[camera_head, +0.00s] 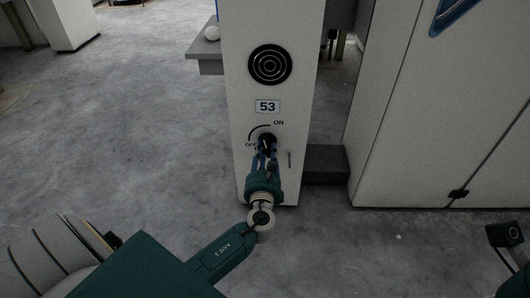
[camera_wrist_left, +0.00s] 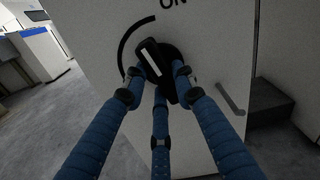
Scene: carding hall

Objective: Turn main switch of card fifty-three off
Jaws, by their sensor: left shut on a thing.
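The main switch is a black rotary knob (camera_head: 266,139) on the white post (camera_head: 241,80) below the label "53" (camera_head: 267,106). ON is printed at its upper right and OFF at its left, with a black arc between them. In the left wrist view the knob (camera_wrist_left: 152,58) has a white line on its handle, tilted to the upper left, pointing between the arc's ends. My left gripper (camera_head: 266,154) has its blue fingers shut around the knob, also seen in the left wrist view (camera_wrist_left: 160,80). The fingers hide the knob's lower part. My right gripper's fingers do not show.
A round black grille (camera_head: 270,64) is above the label. A small handle (camera_head: 290,160) sits right of the knob. A dark step (camera_head: 326,164) and a large pale cabinet (camera_head: 432,120) stand to the right. The grey floor (camera_head: 130,130) at left is clear.

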